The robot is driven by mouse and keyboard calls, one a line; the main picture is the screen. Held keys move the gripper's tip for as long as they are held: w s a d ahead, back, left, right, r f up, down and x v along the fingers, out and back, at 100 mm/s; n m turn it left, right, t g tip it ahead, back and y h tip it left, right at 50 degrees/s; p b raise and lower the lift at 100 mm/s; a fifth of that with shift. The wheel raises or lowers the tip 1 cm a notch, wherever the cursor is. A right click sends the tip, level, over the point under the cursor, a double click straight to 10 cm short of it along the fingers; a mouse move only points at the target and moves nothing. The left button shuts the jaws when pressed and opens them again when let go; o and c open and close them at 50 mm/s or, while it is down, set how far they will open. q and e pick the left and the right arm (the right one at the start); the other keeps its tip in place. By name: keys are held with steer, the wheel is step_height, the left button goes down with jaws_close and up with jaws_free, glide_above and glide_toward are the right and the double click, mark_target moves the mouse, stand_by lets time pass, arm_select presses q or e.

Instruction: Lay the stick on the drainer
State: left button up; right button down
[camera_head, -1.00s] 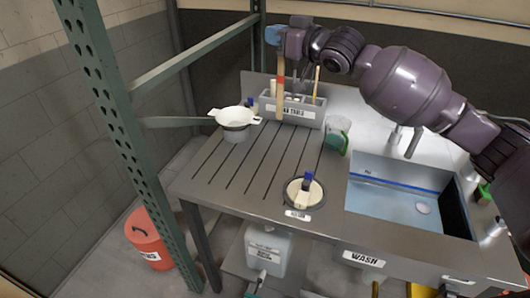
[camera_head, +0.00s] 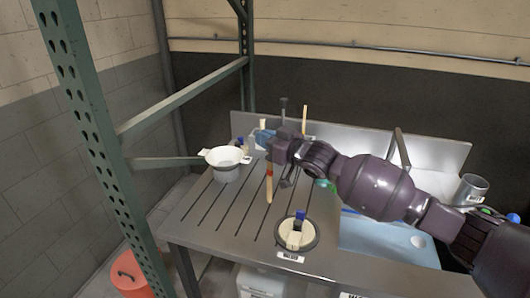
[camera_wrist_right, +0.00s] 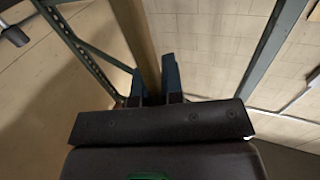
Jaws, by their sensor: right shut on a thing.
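The stick (camera_head: 269,182) is wooden with a red band and hangs nearly upright below my right gripper (camera_head: 264,138). The gripper's blue fingers are shut on its upper part. In the right wrist view the stick (camera_wrist_right: 137,40) runs up from between the blue fingers (camera_wrist_right: 154,84). The drainer (camera_head: 207,217) is the grooved left part of the steel table. In the head view the stick's lower end overlaps the grooves; I cannot tell whether it touches. My left gripper is not in view.
A white bowl (camera_head: 222,157) sits at the drainer's back left. A round container with a blue-topped brush (camera_head: 297,231) stands at the front. The sink (camera_head: 385,237) is at right, partly behind my arm. The middle grooves look clear. A green metal post (camera_head: 90,130) rises at left.

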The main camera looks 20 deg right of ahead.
steer(key=shift+f, duration=2.15)
steer(key=shift+f, duration=0.1)
steer(key=c, duration=1.2)
jaws_free()
steer(key=shift+c, duration=0.2)
steer(key=v, duration=1.2)
